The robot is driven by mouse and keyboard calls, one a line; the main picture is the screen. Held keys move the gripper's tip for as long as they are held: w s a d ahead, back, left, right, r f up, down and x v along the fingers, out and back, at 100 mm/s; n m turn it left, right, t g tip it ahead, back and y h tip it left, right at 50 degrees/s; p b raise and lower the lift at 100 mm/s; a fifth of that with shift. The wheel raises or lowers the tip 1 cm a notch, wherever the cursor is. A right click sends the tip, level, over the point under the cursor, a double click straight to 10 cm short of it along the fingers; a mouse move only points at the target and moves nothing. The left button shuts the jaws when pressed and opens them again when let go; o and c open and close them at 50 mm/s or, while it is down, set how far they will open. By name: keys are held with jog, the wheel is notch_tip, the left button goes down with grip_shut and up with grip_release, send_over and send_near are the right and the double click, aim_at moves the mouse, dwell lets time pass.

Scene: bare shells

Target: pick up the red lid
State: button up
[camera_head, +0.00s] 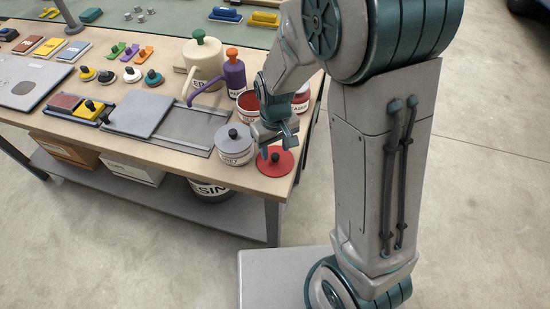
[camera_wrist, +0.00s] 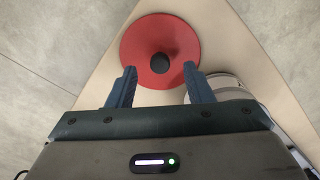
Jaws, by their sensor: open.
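The red lid (camera_head: 283,164) is a flat round disc with a dark knob, lying on the workbench near its front right corner. It also shows in the wrist view (camera_wrist: 137,42), with its dark knob (camera_wrist: 160,63) at the middle. My gripper (camera_head: 274,143) is above the lid in the head view. In the wrist view my gripper (camera_wrist: 158,75) is open, with its blue fingers on either side of the knob's line and nothing between them. I cannot tell the exact height of the fingers over the lid.
A grey-lidded tin (camera_head: 235,148) stands just left of the red lid. Red tins (camera_head: 250,103), a purple can (camera_head: 234,75) and a cream can (camera_head: 204,60) stand behind. The workbench (camera_head: 258,184) ends close to the lid at the front and right.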

jog(key=shift+f, duration=1.05)
grip_shut()
jog(key=shift+r, duration=0.15)
